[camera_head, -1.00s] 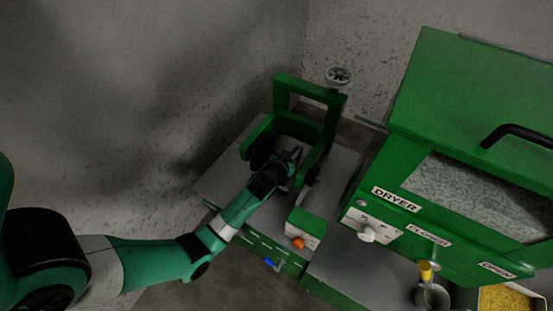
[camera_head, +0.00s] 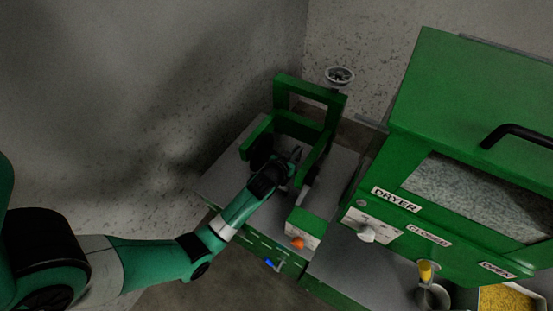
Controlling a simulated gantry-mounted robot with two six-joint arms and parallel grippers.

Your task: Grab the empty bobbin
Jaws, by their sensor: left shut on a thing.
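My left gripper (camera_head: 292,160) is inside the green winder frame (camera_head: 312,90), low between its uprights. It is shut on a dark thing there, which I take to be the bobbin (camera_head: 260,150); a black rounded part of it shows just left of the gripper. My gripper and wrist hide much of it, so I cannot tell whether it carries cable. My right gripper is not in view.
A grey spoked wheel (camera_head: 340,75) sits behind the frame. An orange knob (camera_head: 297,243) and a blue part (camera_head: 272,265) are at the front. The green dryer (camera_head: 470,150) stands right, with a metal cup (camera_head: 433,296) and a tray of yellow pellets (camera_head: 505,300) before it.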

